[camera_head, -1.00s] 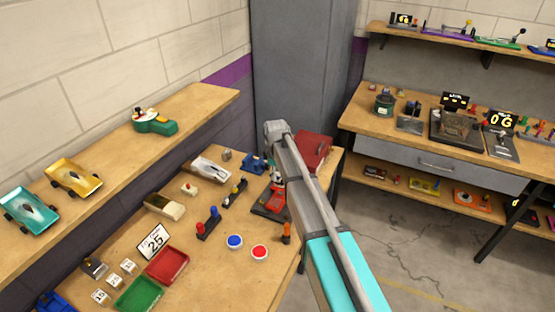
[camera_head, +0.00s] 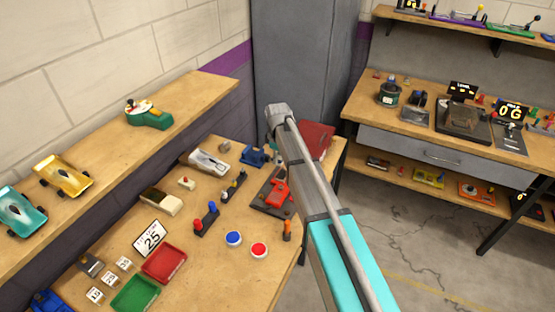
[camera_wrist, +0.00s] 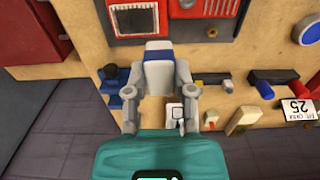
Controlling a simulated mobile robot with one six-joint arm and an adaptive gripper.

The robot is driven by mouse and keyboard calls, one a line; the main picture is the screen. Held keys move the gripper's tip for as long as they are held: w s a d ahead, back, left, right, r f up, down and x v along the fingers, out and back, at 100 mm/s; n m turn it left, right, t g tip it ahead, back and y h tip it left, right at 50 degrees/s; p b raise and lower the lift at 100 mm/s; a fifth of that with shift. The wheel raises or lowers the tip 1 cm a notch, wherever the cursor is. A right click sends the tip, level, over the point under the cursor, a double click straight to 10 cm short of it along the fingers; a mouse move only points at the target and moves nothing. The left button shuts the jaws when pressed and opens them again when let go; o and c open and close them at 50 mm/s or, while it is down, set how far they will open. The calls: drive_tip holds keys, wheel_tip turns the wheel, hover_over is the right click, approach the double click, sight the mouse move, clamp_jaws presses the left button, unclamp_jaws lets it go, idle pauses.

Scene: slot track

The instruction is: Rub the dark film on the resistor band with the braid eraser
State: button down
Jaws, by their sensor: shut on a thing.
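A red box (camera_head: 318,138) stands at the bench's far end. A blue holder (camera_head: 252,156), a red-and-blue stand (camera_head: 207,219) and two round buttons (camera_head: 233,239) are nearby. A red tray (camera_head: 164,264) and green tray (camera_head: 134,293) are nearer. Floor is right of the bench.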

drive_tip(key=shift+f, duration=0.15)
drive_tip(key=shift+d+f+b, duration=0.2)
drive_tip(key=shift+f+b, duration=0.2)
drive_tip(key=shift+b, duration=0.1)
drive_tip(key=shift+f, duration=0.1)
